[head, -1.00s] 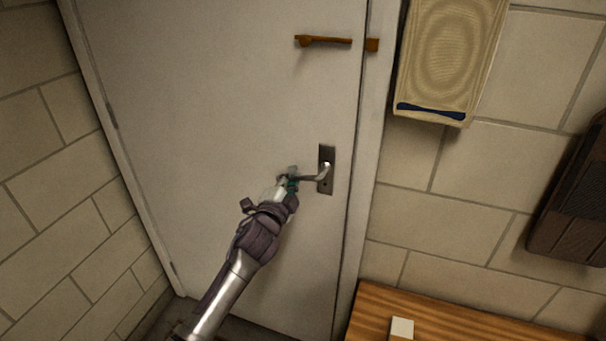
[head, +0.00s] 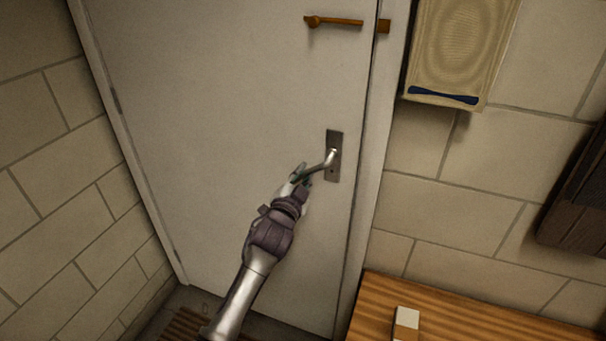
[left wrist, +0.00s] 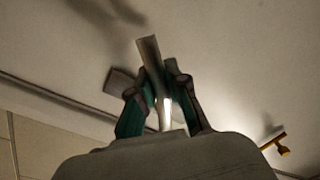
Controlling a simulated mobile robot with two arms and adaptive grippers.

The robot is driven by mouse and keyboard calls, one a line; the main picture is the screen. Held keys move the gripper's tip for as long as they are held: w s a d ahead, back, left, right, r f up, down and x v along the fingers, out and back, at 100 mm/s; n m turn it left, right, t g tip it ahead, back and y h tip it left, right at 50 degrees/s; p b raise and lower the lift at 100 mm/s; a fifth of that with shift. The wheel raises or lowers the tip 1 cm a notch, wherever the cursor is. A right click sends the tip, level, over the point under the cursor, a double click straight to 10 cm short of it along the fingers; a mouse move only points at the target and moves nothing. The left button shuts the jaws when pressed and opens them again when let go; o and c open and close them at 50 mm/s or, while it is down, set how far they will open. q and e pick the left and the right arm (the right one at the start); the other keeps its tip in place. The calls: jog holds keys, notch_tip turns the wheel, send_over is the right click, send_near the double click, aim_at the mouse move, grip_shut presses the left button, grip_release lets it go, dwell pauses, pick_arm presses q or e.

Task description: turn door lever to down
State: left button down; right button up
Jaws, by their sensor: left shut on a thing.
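The door lever (head: 322,166) is a metal handle on a dark plate (head: 334,156) near the right edge of the white door (head: 230,110). It slopes down to the left from its pivot. My left gripper (head: 301,175) is shut on the lever's free end. The fingers hide part of the lever. My right gripper is not in view.
An orange-brown latch (head: 335,21) sits higher on the door, shown also in the left wrist view (left wrist: 281,146). A beige panel (head: 462,45) hangs on the wall at right. A wooden surface (head: 470,318) with a small white-and-tan block (head: 406,322) is at lower right.

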pick_arm(q)
jog(key=shift+f, duration=0.1)
jog(key=c, duration=1.1)
grip_release()
jog(key=shift+c, duration=0.2)
jog(key=v, duration=1.2)
